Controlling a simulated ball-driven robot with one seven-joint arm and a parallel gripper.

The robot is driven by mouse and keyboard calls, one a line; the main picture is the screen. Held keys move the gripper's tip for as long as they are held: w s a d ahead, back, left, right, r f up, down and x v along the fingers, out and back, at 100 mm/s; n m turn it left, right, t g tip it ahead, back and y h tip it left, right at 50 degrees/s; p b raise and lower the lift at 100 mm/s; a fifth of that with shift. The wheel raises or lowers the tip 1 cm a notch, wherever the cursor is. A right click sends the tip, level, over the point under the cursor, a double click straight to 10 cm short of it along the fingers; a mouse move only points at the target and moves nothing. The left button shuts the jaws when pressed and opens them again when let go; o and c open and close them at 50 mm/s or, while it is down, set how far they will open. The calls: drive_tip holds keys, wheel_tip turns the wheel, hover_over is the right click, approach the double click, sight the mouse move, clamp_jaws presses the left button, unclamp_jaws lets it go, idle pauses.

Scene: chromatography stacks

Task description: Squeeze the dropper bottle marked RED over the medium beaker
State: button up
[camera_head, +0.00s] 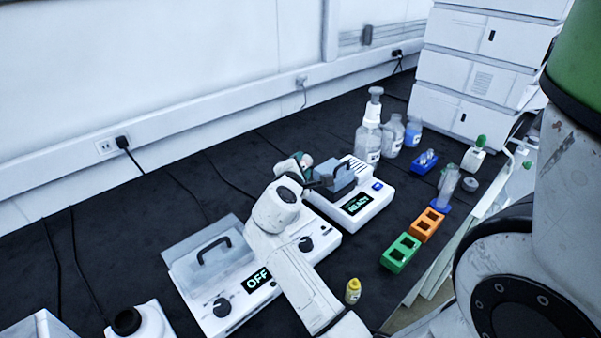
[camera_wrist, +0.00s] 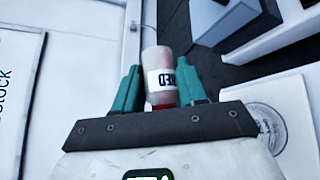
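My gripper (camera_head: 305,165) is above the white instruments in the middle of the bench in the head view. In the wrist view its teal fingers (camera_wrist: 162,88) are closed on both sides of a small pale dropper bottle (camera_wrist: 160,62). The bottle's white label reads RED upside down, and a red part shows at its end nearest my palm. In the head view the bottle is too small and covered to make out. I cannot clearly pick out the medium beaker in either view.
A white instrument reading READY (camera_head: 355,205) and one reading OFF (camera_head: 222,310) stand near my arm. A yellow bottle (camera_head: 353,291) stands at the front. Green (camera_head: 401,253) and orange (camera_head: 427,225) racks and clear bottles (camera_head: 367,140) are to the right.

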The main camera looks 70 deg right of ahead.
drive_tip(key=shift+f+b, duration=0.15)
drive_tip(key=shift+b, duration=0.2)
drive_tip(key=shift+r+h, duration=0.3)
drive_tip(key=shift+a+n, duration=0.1)
drive_tip(key=shift+n, duration=0.2)
drive_tip(key=shift+h+b, duration=0.3)
drive_tip(key=shift+b, duration=0.15)
drive_tip(key=shift+w, duration=0.1)
drive_tip(key=shift+a+r+n+h+b, duration=0.1)
drive_tip(key=shift+r+n+h+b, duration=0.1)
drive_tip(key=shift+n+h+b, duration=0.15)
drive_tip(key=shift+r, duration=0.1)
drive_tip(key=shift+c, duration=0.2)
clamp_jaws()
